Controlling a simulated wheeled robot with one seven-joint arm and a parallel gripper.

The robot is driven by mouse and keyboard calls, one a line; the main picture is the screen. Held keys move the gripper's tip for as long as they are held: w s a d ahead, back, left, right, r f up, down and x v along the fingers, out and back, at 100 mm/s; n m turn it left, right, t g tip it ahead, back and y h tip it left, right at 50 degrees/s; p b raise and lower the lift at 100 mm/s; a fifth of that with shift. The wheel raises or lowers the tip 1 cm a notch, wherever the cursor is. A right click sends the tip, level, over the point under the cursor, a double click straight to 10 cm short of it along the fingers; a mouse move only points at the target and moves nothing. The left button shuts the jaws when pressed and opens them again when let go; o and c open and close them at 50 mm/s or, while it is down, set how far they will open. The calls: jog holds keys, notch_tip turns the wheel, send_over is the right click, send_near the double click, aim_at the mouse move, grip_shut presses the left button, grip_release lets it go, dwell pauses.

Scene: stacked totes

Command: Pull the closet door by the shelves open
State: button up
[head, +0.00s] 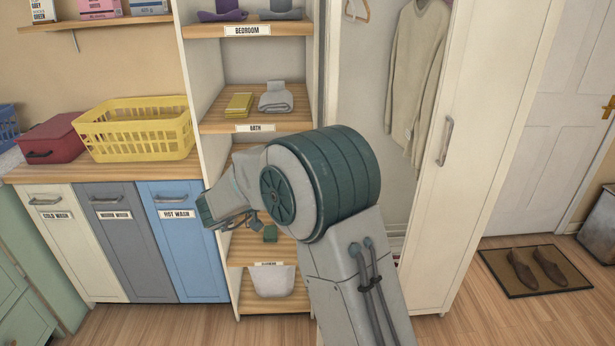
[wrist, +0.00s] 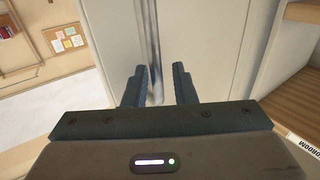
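The white closet door (head: 490,130) stands at the right in the head view, with a grey bar handle (head: 445,141) near its left edge. The closet is open between this door and the shelves, and a cream cardigan (head: 416,75) hangs inside. In the wrist view my gripper (wrist: 158,84) is open, its two dark fingers apart in front of a pale panel (wrist: 215,50). A grey vertical strip (wrist: 148,40) runs behind the gap; I cannot tell if it is an edge or a handle, or if anything touches. The head view does not show the fingertips clearly.
Open shelves (head: 255,122) with labels stand left of the closet. Hamper fronts (head: 180,240), a yellow basket (head: 135,135) and a red box (head: 52,140) are further left. A shoe mat (head: 535,270) lies on the right floor. My arm covers the lower shelves and closet opening.

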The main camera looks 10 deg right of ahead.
jog(key=b+v, duration=0.1)
jog(key=v, duration=1.2)
jog(key=shift+s+a, duration=0.1)
jog(key=w+d+r+n+t+y, duration=0.2)
jog(key=w+r+n+t+y, duration=0.45)
jog(key=w+t+y, duration=0.3)
jog(key=s+d+f+n+g+y, duration=0.2)
jog(key=s+d+f+g, duration=0.2)
jog(key=s, duration=0.7)
jog(key=s+d+f+n+g+y, duration=0.2)
jog(key=s+f, duration=0.4)
jog(key=s, duration=0.5)
jog(key=s+d+f+n+g+y, duration=0.3)
jog(key=s+d+f+g, duration=0.2)
jog(key=s, duration=0.6)
jog(key=shift+d+g, duration=0.35)
jog(key=shift+g, duration=0.7)
